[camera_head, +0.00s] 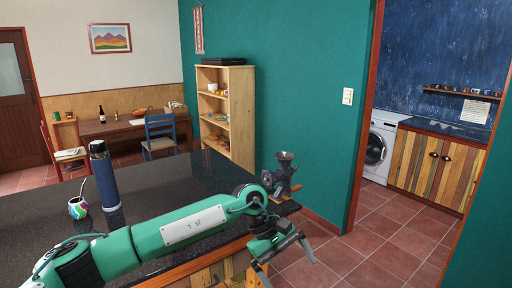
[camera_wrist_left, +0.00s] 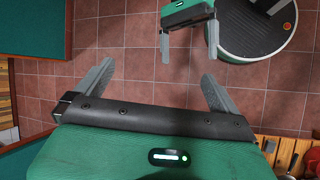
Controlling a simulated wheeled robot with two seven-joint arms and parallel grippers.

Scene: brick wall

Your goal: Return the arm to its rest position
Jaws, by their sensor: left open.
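My left arm (camera_head: 190,228) comes in from the left in the head view and reaches over the near part of the dark counter. My left gripper (camera_head: 289,271) hangs past the counter's right end, above the tiled floor, pointing downward. Its two fingers are spread apart with nothing between them. In the left wrist view the left gripper (camera_wrist_left: 157,75) is also open, with only floor tiles between its fingers. My right gripper (camera_wrist_left: 189,50) shows at the top of that view, its two fingers apart and empty. The right arm is outside the head view.
The dark counter (camera_head: 150,178) bears a blue bottle (camera_head: 104,178), a mate cup (camera_head: 78,208) and a metal grinder (camera_head: 283,172) at its right end, close to my arm's wrist. A teal wall (camera_head: 310,100) stands behind. Tiled floor (camera_head: 390,240) is free to the right.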

